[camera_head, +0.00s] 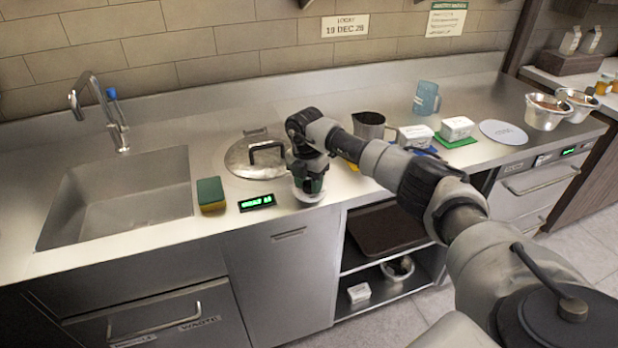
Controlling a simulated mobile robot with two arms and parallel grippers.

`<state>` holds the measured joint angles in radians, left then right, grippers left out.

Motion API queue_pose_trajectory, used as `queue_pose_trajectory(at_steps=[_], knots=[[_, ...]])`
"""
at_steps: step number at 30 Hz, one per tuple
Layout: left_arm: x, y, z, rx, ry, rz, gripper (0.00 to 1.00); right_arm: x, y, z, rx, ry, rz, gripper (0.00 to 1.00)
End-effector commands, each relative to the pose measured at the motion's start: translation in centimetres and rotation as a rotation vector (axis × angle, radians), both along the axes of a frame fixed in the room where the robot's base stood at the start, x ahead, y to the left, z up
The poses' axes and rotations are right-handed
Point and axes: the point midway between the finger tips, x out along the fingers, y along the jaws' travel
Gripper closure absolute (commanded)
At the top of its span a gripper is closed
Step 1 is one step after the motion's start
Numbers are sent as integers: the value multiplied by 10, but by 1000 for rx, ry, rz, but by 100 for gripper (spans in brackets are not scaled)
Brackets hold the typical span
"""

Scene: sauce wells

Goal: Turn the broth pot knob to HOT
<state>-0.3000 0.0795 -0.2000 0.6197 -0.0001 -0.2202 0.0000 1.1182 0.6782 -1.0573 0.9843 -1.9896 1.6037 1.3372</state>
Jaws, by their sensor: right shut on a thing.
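The broth pot is sunk in the counter under a round metal lid (236,160) with a dark handle, left of my right gripper. A small green-lit display (257,202) stands in front of it; its text is too small to read surely. My right gripper (308,186) points down at the counter's front edge, just right of the display. It is shut on the pot knob, whose pale round base (309,197) shows below the fingers. The fingers hide most of the knob, so its setting cannot be read. My left gripper is not in view.
A sponge (211,194) stands left of the display, beside the sink (120,205). Behind my right arm are a dark metal jug (369,126), white tubs (456,128) and a blue jug (426,98). Steel bowls (546,111) stand far right. An open shelf (385,268) lies below.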

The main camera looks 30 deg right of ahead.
Motion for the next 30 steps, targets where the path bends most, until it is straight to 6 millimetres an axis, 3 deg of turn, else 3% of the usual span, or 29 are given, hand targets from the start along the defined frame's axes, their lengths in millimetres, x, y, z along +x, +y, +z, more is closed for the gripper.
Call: queue_pose_trajectory(at_steps=[30], knots=[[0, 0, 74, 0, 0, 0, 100, 3, -2, 6, -1, -3, -968, 84]])
